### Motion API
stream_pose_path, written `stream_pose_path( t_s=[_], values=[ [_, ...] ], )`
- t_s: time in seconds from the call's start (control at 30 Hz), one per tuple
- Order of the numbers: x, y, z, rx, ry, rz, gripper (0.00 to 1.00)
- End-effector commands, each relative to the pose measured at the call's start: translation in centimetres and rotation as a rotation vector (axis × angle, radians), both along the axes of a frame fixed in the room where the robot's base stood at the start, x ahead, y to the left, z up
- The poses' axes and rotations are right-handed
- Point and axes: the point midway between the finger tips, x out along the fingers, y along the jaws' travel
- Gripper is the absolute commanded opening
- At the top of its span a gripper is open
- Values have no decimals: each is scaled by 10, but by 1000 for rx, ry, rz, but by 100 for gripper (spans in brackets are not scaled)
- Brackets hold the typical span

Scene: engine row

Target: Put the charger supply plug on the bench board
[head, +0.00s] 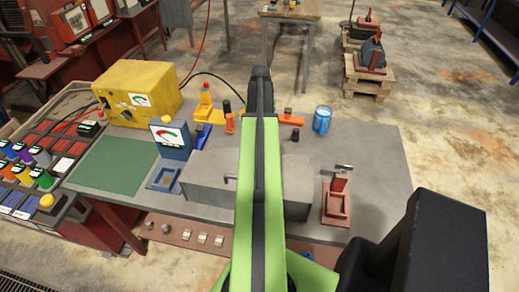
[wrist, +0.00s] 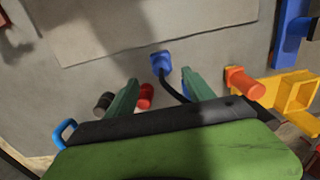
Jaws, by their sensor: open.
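A blue plug (wrist: 160,62) with a black cable, which looks like the charger supply plug, shows on the grey surface in the wrist view. My gripper (wrist: 160,77) is open, its two green fingers apart. The plug lies just beyond the fingertips, between their lines, and the cable runs back between the fingers. I cannot tell the height gap. In the head view my arm hides the plug. The yellow charger (head: 142,88) stands at the back left of the bench. I cannot tell for sure which surface is the bench board.
A red cylinder (wrist: 146,95) and a black one (wrist: 104,102) are by the left finger. An orange cylinder (wrist: 243,80) and yellow bracket (wrist: 294,95) are right of the right finger. A blue mug (head: 322,119) and red stand (head: 336,202) are on the grey bench (head: 375,180).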

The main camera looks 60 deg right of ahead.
Motion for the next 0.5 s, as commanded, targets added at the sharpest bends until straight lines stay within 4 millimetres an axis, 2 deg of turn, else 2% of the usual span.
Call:
stream_pose_path(
  t_s=[0.03,0.23,0.33,0.5],
  values=[
    [0,0,-15,0,0,0,62],
    [0,0,-15,0,0,0,62],
    [1,1,-23,0,0,0,62],
    [3,7,-53,0,0,0,62]
  ],
)
